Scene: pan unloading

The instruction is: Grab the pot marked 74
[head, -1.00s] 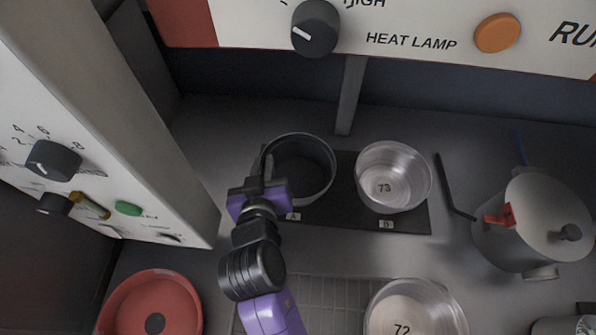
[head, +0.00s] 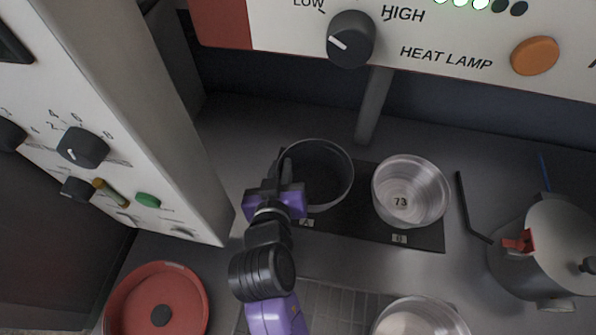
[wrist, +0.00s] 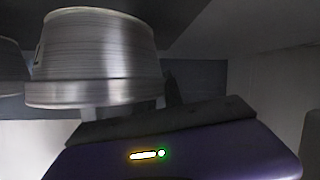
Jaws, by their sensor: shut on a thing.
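A dark grey pot (head: 328,172) is at place A on the black two-place pad (head: 355,222) in the head view. No number shows on it from here, so I cannot tell its mark. My gripper (head: 283,172) is shut on its left rim. In the wrist view a brushed-metal pot (wrist: 95,55) with a wide rim fills the upper left, close to my gripper. My fingers are mostly hidden there. I cannot tell whether the dark pot rests on the pad or is just off it.
A shiny pot marked 73 (head: 411,188) is at place B, close on the right. Another shiny pot (head: 422,318) is at the front. A lidded pot (head: 545,245) stands far right, and a red pan (head: 140,300) front left. A white control panel (head: 150,130) rises on the left.

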